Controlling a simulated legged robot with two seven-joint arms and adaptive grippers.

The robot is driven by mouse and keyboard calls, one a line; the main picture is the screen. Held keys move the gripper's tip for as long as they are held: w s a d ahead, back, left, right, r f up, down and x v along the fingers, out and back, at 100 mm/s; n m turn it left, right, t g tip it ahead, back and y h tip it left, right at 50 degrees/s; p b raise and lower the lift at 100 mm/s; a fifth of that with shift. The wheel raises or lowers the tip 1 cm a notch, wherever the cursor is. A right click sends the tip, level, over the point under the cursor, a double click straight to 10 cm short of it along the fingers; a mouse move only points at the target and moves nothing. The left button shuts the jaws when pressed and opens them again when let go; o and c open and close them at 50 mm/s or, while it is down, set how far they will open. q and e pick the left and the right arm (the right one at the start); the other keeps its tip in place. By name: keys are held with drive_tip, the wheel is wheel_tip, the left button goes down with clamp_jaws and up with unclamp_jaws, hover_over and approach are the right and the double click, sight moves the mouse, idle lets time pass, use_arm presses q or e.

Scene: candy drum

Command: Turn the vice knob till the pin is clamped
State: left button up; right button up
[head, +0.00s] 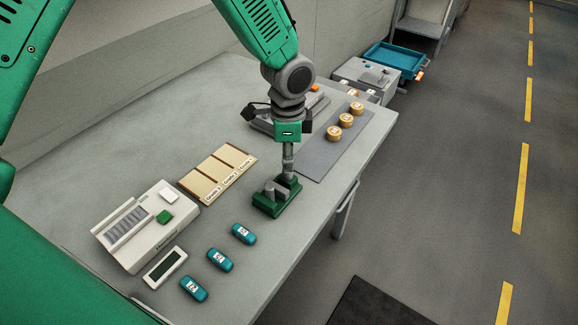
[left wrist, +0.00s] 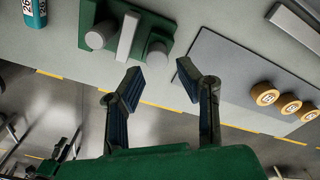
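The vice (head: 276,197) has a dark green base with grey parts and stands near the table's front edge. In the left wrist view, its green base (left wrist: 123,12) is at the top left. A grey upright plate (left wrist: 128,36) stands between two round grey parts (left wrist: 97,39) (left wrist: 156,51). I cannot tell which one is the knob or the pin. My left gripper (left wrist: 160,78) is open, with nothing between its fingers. My right gripper is in neither view.
A grey mat (head: 325,158) with three round orange-topped pieces (head: 334,133) lies right of the vice. A tan labelled tray (head: 203,187), a white device (head: 140,235), a small display (head: 165,268) and three teal blocks (head: 220,260) are to the left. The floor (head: 440,190) is beyond the edge.

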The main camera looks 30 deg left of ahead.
use_arm(q)
wheel_tip(320, 180, up, 8)
drive_tip(key=shift+f, duration=0.2)
drive_tip(key=shift+f, duration=0.1)
idle(0.4)
